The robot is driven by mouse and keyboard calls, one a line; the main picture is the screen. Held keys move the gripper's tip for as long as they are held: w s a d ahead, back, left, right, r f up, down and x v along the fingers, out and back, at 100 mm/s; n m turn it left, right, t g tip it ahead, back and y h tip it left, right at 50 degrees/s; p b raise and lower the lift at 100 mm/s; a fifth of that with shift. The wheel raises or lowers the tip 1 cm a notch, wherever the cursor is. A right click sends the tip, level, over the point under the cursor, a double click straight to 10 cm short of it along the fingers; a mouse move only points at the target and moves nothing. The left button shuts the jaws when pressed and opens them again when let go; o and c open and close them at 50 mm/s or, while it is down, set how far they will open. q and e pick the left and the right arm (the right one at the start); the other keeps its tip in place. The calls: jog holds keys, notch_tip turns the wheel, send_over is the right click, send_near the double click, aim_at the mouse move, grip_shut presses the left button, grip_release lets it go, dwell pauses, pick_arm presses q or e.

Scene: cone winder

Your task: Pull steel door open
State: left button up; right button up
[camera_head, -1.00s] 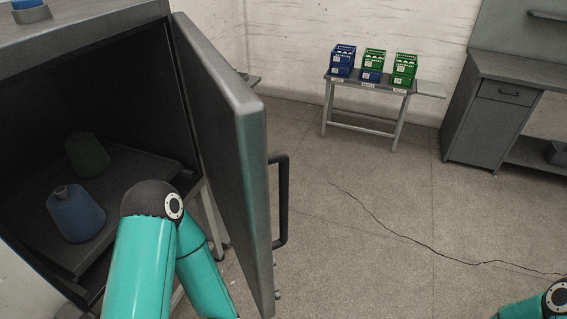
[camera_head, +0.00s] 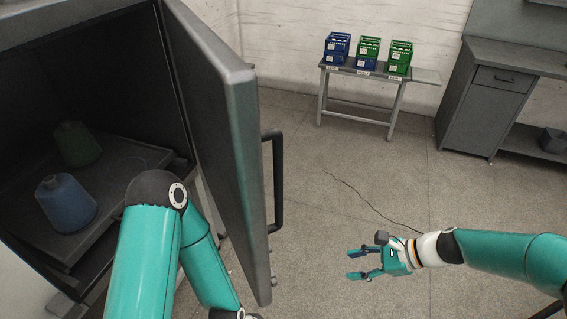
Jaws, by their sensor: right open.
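The steel door (camera_head: 218,135) of the grey cabinet stands wide open, swung out to the right of the cabinet's opening. Its dark bar handle (camera_head: 277,180) is on the door's outer face. My right gripper (camera_head: 358,266) is open and empty, to the right of the door and apart from the handle, fingers pointing left. My left arm (camera_head: 160,240) reaches in front of the cabinet opening, on the inner side of the door. My left gripper is out of view below the bottom edge or hidden; whether the arm touches the door cannot be told.
Inside the cabinet, a blue cone (camera_head: 66,203) and a green cone (camera_head: 77,145) stand on a grey shelf (camera_head: 120,190). A small table (camera_head: 358,72) with blue and green crates stands at the back. A grey workbench (camera_head: 485,105) is at right.

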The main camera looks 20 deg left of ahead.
jog(key=w+a+r+m+y, duration=0.1)
jog(key=w+a+r+y, duration=0.1)
jog(key=r, duration=0.6)
jog(key=w+a+r+y, duration=0.1)
jog(key=w+r+y, duration=0.15)
jog(key=r, duration=0.55)
jog(key=g+y+b, duration=0.1)
jog(key=g+y, duration=0.2)
send_near(281, 151)
jog(key=shift+n, duration=0.4)
jog(key=a+p, duration=0.1)
jog(key=a, duration=0.2)
jog(key=a+f, duration=0.1)
jog(key=a, duration=0.3)
jog(key=s+a+p, duration=0.1)
jog(key=a, duration=0.2)
jog(key=shift+s+a+f+p, duration=0.1)
jog(key=shift+a+f+p, duration=0.05)
jog(key=shift+a+p, duration=0.15)
grip_shut()
jog(key=shift+d, duration=0.2)
